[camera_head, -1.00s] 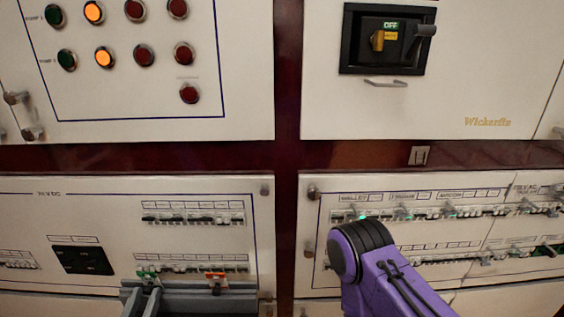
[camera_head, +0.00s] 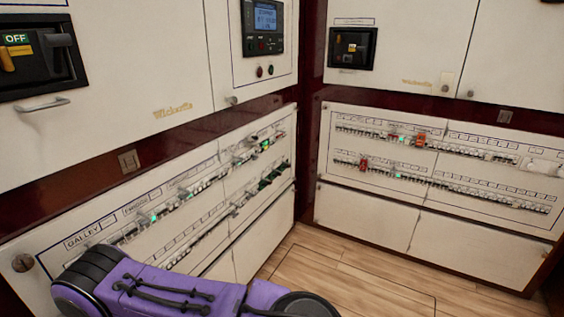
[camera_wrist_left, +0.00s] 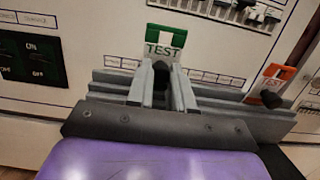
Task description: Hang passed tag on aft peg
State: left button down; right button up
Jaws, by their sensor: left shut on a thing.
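In the left wrist view, my left gripper (camera_wrist_left: 163,88) is shut on a green-and-white tag (camera_wrist_left: 165,44) that reads "TEST". The tag stands upright in front of a white breaker panel, with a dark knob-like part low down between the fingers. An orange-and-white tag (camera_wrist_left: 274,82) is to the right, apart from the fingers, with a dark knob (camera_wrist_left: 271,99) at its lower end. I cannot tell which peg is the aft one. The head view shows neither gripper; my right gripper is in no view.
In the head view, breaker rows run along the left lower panel (camera_head: 110,225) and the right lower panel (camera_head: 400,186). Red-orange pieces (camera_head: 421,138) are on the right panel. My purple arm link (camera_head: 180,292) covers the lower left. Wooden floor (camera_head: 345,270) is clear between panels.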

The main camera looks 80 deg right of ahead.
pick_arm(q)
jog(key=s+a+r+p, duration=0.1)
jog(key=s+r+p, duration=0.3)
jog(key=r, duration=0.1)
jog(key=shift+s+a+r, duration=0.2)
jog(key=shift+s+a, duration=0.15)
dwell(0.4)
